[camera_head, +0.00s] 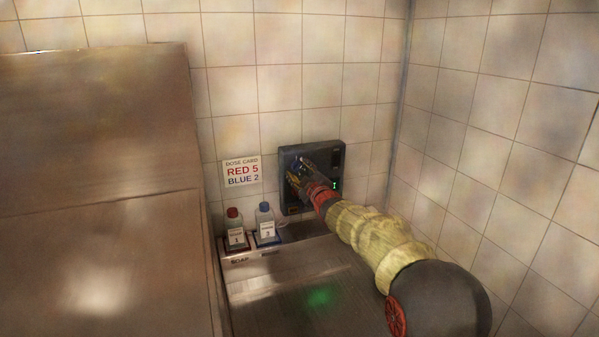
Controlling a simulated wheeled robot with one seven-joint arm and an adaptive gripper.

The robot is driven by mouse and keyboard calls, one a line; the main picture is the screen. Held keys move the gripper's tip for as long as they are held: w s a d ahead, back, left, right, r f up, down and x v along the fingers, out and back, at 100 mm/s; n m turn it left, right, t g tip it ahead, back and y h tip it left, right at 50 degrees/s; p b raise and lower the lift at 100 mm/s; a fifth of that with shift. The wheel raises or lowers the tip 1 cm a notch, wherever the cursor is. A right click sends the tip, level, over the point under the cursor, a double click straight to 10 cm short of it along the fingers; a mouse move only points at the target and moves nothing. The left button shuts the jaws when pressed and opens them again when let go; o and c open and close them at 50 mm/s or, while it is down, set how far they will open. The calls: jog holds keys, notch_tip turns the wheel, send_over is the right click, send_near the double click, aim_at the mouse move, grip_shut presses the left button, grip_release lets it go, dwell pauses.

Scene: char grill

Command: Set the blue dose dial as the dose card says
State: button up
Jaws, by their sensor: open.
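The dose card (242,172) is on the tiled wall and reads "RED 5" and "BLUE 2". A dark dial box (325,150) is mounted on the wall to the right of the card. My gripper (297,170) is open in front of the left part of this box, fingers toward its face. The blue dial itself cannot be made out; my gripper and wrist cover much of the box. I cannot tell whether the fingers touch a dial. A small green mark (334,185) shows on the box's right side.
A red-capped bottle (235,230) and a blue-capped bottle (265,224) stand below the card on a metal ledge. A large metal panel (95,150) fills the left. A tiled side wall (500,130) closes the right. The steel surface (290,285) in front is clear.

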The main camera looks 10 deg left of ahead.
jog(key=shift+s+d, duration=0.1)
jog(key=v, duration=1.1)
jog(key=shift+s+d, duration=0.25)
jog(key=shift+s, duration=0.05)
